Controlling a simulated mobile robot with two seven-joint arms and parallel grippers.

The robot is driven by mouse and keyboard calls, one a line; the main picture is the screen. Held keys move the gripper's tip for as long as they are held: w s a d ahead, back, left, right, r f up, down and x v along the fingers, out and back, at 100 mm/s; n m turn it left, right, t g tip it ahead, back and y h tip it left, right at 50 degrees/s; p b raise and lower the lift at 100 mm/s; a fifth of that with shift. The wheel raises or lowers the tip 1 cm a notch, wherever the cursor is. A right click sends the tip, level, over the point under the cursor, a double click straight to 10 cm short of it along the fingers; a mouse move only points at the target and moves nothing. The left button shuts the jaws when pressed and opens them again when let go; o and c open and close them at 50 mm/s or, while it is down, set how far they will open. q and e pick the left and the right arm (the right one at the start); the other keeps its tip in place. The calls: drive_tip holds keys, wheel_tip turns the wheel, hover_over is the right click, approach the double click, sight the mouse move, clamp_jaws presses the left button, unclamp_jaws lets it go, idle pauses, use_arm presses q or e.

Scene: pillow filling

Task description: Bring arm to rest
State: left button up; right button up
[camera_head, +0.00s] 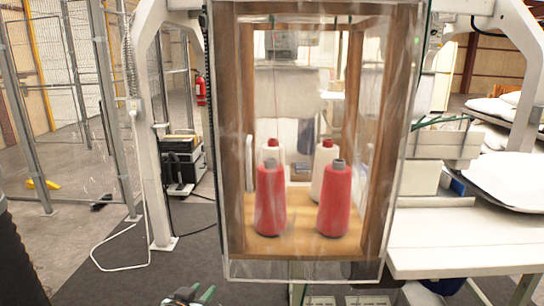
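A small part of my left gripper (190,296) shows at the bottom edge, left of centre. It is dark with a green part and is cut off by the frame, so I cannot tell whether its fingers are apart. It is below and to the left of the wooden case and appears apart from it. Nothing is clearly seen in its grip. My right gripper cannot be made out in this view.
A wood-framed case (233,120) with a clear cover fills the middle, holding red cones (333,200) and white cones (323,170). A white table (450,240) with pillows (510,175) is right. Wire fencing (70,110) stands left. Dark mat floor is open lower left.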

use_arm(q)
drive_tip(key=s+f+g, duration=0.1)
drive_tip(key=s+f, duration=0.5)
drive_tip(key=s, duration=0.4)
drive_tip(key=s+f+g+p, duration=0.1)
drive_tip(key=s+f, duration=0.6)
drive_tip(key=s, duration=0.3)
drive_tip(key=s+f+g, duration=0.1)
drive_tip(key=s+f, duration=0.6)
drive_tip(key=s, duration=0.3)
drive_tip(key=shift+a+g+h+p, duration=0.2)
drive_tip(key=shift+g+h+p, duration=0.1)
drive_tip(key=shift+h+p, duration=0.1)
